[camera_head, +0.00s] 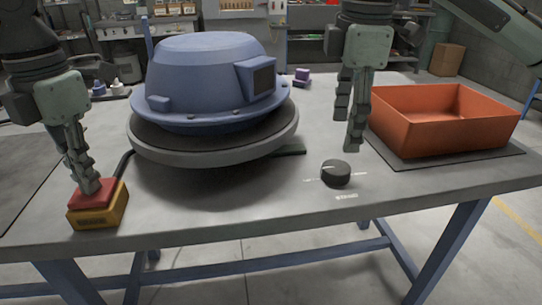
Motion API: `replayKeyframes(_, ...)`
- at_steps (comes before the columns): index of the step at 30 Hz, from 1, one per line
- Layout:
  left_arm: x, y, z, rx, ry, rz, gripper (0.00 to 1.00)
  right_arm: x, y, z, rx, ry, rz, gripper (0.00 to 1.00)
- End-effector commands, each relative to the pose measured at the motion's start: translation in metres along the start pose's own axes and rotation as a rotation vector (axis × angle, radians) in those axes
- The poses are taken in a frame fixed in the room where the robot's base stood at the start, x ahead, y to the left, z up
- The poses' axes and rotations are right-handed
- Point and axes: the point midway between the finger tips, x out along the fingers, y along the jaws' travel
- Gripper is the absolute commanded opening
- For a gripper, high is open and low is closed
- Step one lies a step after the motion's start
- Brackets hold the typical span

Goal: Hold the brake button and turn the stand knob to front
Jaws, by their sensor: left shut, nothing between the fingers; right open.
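The brake button is a red pad (91,195) on a yellow box (98,219) at the table's front left. My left gripper (90,188) is shut and empty, its fingertips pointing down onto the red pad and seeming to touch it. The stand knob (336,174) is a round black knob near the front edge, right of the middle, with white markings around it. The blue hood (205,75) rests on a round grey stand (215,153).
An orange bin (440,128) stands on a dark mat at the right. A black cable (124,163) runs from the yellow box towards the stand. Small purple blocks (301,79) lie behind the hood. The grey tabletop (230,205) is bare between box and knob.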

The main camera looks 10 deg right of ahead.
Motion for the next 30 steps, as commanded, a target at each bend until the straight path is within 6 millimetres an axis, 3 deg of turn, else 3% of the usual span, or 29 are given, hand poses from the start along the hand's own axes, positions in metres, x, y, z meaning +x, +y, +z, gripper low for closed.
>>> replayKeyframes(6,0.004,-0.001,-0.001,0.002,0.009,-0.001,0.00,0.046,-0.001,0.001,0.001,-0.002,-0.003,0.67)
replayKeyframes(12,0.004,-0.001,-0.001,0.002,0.008,-0.001,0.00,0.074,-0.001,0.001,0.001,-0.001,-0.001,0.67)
replayKeyframes(25,0.004,-0.001,-0.001,0.001,0.008,-0.001,0.00,0.084,-0.001,0.000,0.001,0.000,0.000,0.67)
replayKeyframes(30,0.003,-0.001,-0.001,0.001,0.008,-0.001,0.00,0.084,-0.001,0.000,0.001,0.001,0.000,0.46)
